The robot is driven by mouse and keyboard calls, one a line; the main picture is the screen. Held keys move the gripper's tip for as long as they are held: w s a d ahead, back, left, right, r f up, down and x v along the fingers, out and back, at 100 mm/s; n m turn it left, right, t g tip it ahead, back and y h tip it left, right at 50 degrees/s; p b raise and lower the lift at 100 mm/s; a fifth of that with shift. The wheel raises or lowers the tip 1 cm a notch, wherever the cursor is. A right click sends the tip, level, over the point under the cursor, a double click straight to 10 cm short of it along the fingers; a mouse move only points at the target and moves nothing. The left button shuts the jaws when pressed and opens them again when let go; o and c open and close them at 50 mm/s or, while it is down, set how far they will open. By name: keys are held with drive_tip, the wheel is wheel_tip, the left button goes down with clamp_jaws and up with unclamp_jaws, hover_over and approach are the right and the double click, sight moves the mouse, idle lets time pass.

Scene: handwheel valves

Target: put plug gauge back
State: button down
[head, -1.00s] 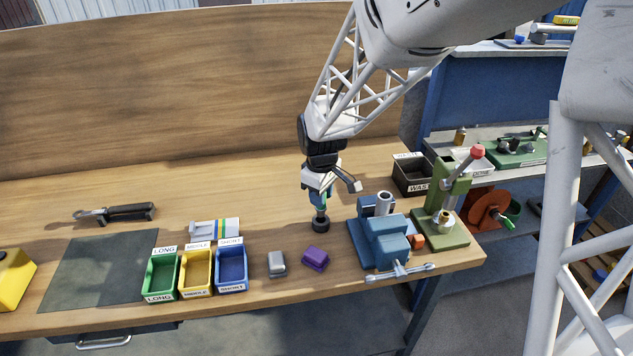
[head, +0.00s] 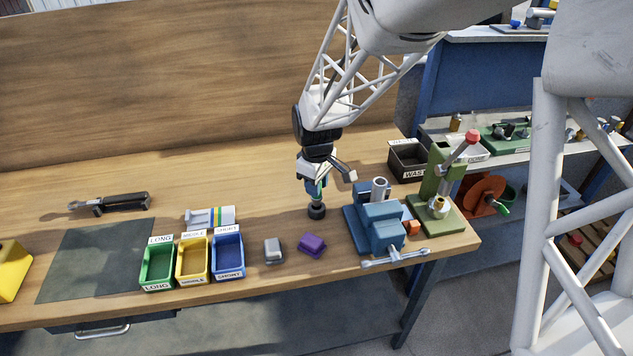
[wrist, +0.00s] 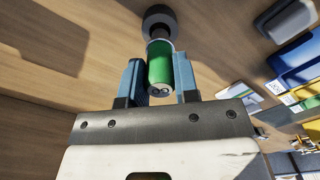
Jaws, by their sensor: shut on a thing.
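The plug gauge has a green handle (wrist: 159,66) and a grey end. My gripper (wrist: 160,85) is shut on the handle, with one blue finger on each side. The gauge's far end meets a dark round holder (wrist: 159,22), which also shows on the bench in the head view (head: 316,212). I cannot tell how deep the end sits in it. In the head view my gripper (head: 316,188) points down directly above the holder, and the gauge looks about upright.
A blue vise (head: 381,226) stands close on the right, with a green press (head: 438,190) beyond it. A purple block (head: 312,243), a grey block (head: 273,251) and labelled bins (head: 194,258) lie in front and to the left. The bench behind is clear.

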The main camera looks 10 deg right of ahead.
drive_tip(key=shift+f, duration=1.45)
unclamp_jaws()
drive_tip(key=shift+r, duration=0.15)
idle(0.5)
drive_tip(key=shift+r, duration=4.8)
drive_tip(key=shift+r, duration=0.1)
wheel_tip(320, 180, up, 8)
